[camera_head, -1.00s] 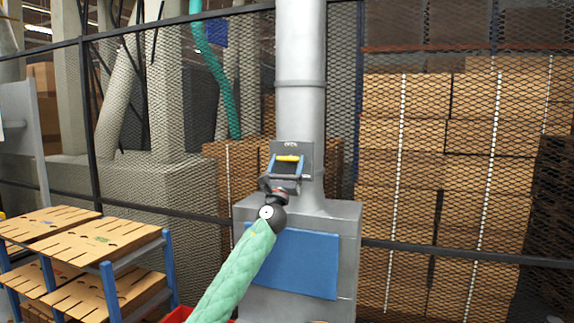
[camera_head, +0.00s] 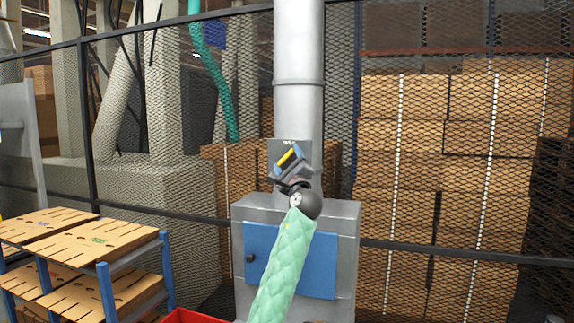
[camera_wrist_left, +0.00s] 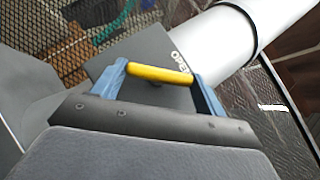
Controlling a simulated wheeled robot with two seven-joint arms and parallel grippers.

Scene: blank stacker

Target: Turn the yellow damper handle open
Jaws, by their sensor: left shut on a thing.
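The yellow damper handle (camera_head: 288,157) is on a grey plate (camera_head: 306,151) on the front of the vertical metal duct. In the head view the handle is tilted, its right end higher. My left gripper (camera_head: 288,161) is shut on the handle, with its two blue fingers at either end of the yellow bar. The left wrist view shows the yellow handle (camera_wrist_left: 160,74) between the blue fingers (camera_wrist_left: 162,84), with the plate behind it and part of the word OPEN on the plate. My right gripper is not in view.
The duct (camera_head: 299,60) rises from a grey metal cabinet with a blue door (camera_head: 312,262). A mesh fence (camera_head: 400,247) stands behind, with stacked cartons. A rack of flat cardboard blanks (camera_head: 95,255) is at the left, and a red bin (camera_head: 190,316) at the bottom.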

